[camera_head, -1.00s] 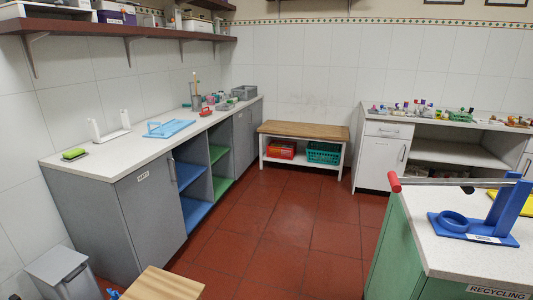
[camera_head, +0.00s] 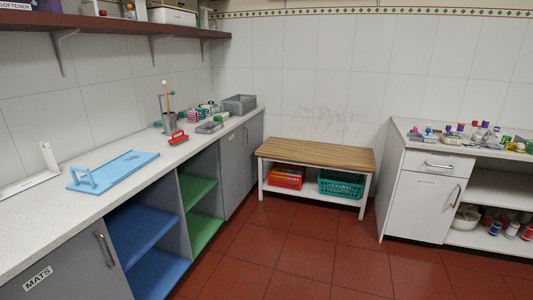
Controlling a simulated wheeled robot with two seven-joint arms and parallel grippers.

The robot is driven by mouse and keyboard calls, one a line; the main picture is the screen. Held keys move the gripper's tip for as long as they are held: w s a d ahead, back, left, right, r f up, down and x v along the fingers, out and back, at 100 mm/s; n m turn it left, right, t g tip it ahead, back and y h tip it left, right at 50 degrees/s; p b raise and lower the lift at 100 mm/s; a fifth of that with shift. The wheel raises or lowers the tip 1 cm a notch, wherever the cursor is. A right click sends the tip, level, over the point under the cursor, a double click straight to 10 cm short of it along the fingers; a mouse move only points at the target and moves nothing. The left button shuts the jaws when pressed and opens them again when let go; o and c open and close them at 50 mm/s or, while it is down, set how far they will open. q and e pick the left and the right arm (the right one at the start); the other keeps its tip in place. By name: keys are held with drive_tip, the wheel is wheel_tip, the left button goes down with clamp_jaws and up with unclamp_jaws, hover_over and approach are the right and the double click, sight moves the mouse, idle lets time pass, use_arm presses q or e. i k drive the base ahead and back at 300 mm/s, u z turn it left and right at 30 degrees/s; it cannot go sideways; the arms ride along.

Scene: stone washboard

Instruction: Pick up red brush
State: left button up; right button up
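A small red brush (camera_head: 178,138) lies on the white left counter, just in front of a grey holder (camera_head: 168,122) with a wooden-handled tool standing in it. The brush is apart from the blue washboard (camera_head: 115,170), which lies nearer on the same counter. Neither of my grippers shows in the head view.
Several small items and a grey crate (camera_head: 239,104) stand at the counter's far end. Open blue and green shelves (camera_head: 198,190) are below it. A wooden bench (camera_head: 318,154) with red and green baskets stands at the back. The red tiled floor (camera_head: 300,250) is clear.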

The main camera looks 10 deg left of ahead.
sight(175, 142)
drive_tip(key=i, duration=2.65)
drive_tip(key=u, duration=1.55)
drive_tip(key=i, duration=0.25)
drive_tip(key=u, duration=0.55)
